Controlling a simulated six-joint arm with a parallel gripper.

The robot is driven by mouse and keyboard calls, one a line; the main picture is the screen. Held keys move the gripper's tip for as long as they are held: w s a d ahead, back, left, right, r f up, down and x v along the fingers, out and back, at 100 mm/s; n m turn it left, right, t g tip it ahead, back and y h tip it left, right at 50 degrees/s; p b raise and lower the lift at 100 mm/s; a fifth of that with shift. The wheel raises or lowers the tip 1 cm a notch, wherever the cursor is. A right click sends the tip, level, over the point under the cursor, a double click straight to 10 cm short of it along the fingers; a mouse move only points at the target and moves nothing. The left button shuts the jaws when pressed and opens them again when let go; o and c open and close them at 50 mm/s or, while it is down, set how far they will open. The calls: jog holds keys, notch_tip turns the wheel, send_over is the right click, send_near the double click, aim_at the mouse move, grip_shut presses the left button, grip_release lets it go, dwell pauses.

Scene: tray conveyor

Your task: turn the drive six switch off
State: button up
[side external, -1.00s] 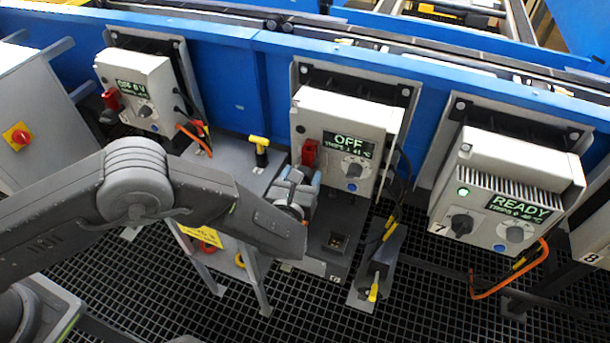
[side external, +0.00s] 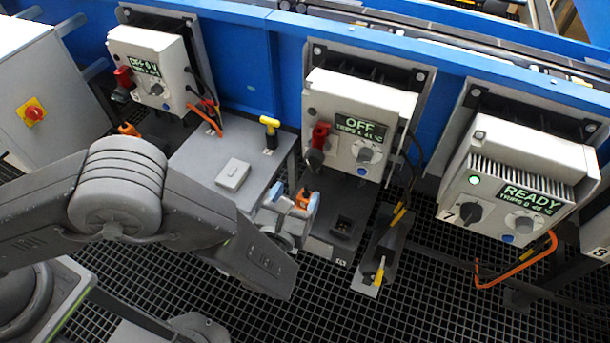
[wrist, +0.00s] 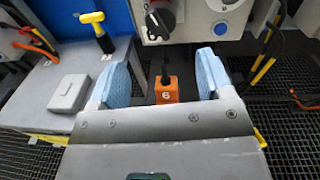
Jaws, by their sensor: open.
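The middle drive (side external: 360,100) has a screen reading OFF. A black switch knob (side external: 314,158) with a red piece (side external: 320,135) above it sits at its lower left. The knob also shows at the top of the wrist view (wrist: 160,18). My gripper (side external: 298,198) is below and in front of this drive, its blue-padded fingers apart. In the wrist view an orange block marked 6 (wrist: 166,90) with a black stem shows between the open fingers (wrist: 161,70). I cannot tell whether they touch it. The fingers are apart from the knob.
Drive 7 (side external: 510,180) at the right reads READY with a green lamp. Another drive (side external: 150,65) stands at the left. A grey bench (side external: 205,160) carries a grey box (side external: 233,174) and a yellow T-handle (side external: 270,124). Cables hang beside the drives. Dark grating (side external: 420,310) covers the floor.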

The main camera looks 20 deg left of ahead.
aim_at(311, 167)
jog(key=shift+s, duration=1.45)
jog(key=shift+d, duration=0.1)
jog(key=w+m, duration=0.1)
jog(key=w, duration=0.3)
jog(key=w+m, duration=0.1)
jog(key=w, duration=0.4)
jog(key=w+m, duration=0.2)
jog(key=w, duration=0.3)
jog(key=shift+a+f, duration=0.1)
jog(key=shift+a, duration=0.3)
jog(key=c, duration=0.9)
